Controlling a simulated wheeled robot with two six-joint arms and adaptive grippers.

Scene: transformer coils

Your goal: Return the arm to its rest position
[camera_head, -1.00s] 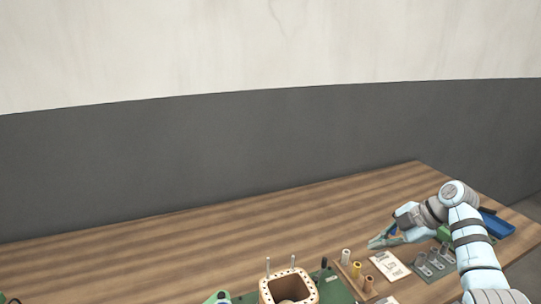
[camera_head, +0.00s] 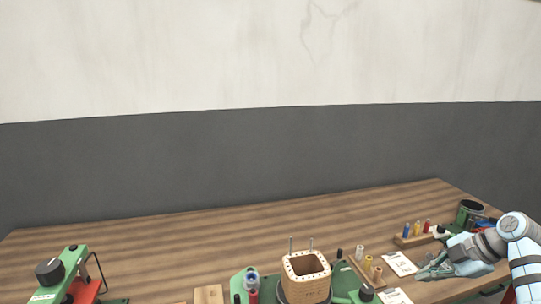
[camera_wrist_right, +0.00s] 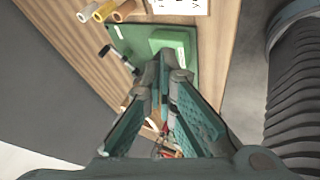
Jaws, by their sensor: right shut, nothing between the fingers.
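My right arm enters the head view from the right edge. Its gripper (camera_head: 424,271) is low over the right part of the wooden table, just right of a white printed card (camera_head: 400,262). In the right wrist view its two teal fingers (camera_wrist_right: 162,62) meet at the tips with nothing between them. Beyond the tips lies a green board (camera_wrist_right: 130,45) with a green block (camera_wrist_right: 173,47) on it. My left gripper is not in view.
A square wooden coil form (camera_head: 306,265) stands on a green base at the front middle. A green and red device (camera_head: 62,276) stands at left. The table's back middle is clear.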

